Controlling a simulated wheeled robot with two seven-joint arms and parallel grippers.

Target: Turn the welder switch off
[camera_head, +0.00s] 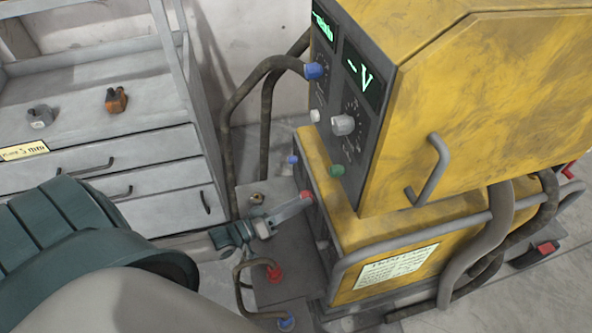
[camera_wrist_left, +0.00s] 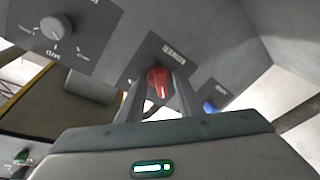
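The welder (camera_head: 470,90) is a worn yellow machine with a dark front panel at the right of the head view. A red knob (camera_head: 307,196) sits low on its front; in the left wrist view this red knob (camera_wrist_left: 158,82) is on a labelled grey plate. It looks like the switch, but its label is too small to read. My left gripper (camera_head: 292,208) reaches it from the left, fingers on either side of the knob. I cannot tell whether they press on it. The welder's upper displays glow green. My right gripper is not in view.
Blue (camera_head: 315,71), white (camera_head: 343,125) and green (camera_head: 337,170) knobs are on the welder's front. Thick cables (camera_head: 243,90) loop beside it. Red (camera_head: 274,272) and blue (camera_head: 286,322) connectors are below my left gripper. A grey drawer cabinet (camera_head: 150,148) stands at the left.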

